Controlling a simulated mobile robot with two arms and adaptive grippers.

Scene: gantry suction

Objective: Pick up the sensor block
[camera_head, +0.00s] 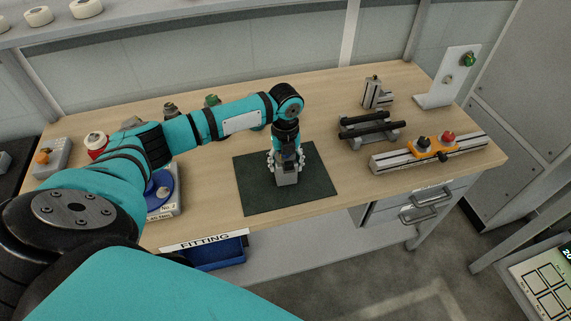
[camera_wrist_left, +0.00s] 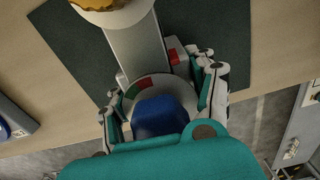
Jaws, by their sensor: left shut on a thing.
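The sensor block (camera_head: 287,179) is a small grey block over the dark green mat (camera_head: 250,197) at the middle of the bench. My left gripper (camera_head: 287,163) comes down from above and is shut on it, with a finger on each side. In the left wrist view the fingers (camera_wrist_left: 161,92) flank the grey block (camera_wrist_left: 137,48), which has a yellow part at its far end. A dark blue part and red and green marks show close to the palm. Whether the block touches the mat is unclear. My right gripper is out of view.
On the right of the bench stand a rail with orange and red parts (camera_head: 430,149), a black-barred fixture (camera_head: 369,128) and a white upright bracket (camera_head: 452,78). A red-and-white round part (camera_head: 96,141) and a blue disc (camera_head: 160,188) lie left, near my arm.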

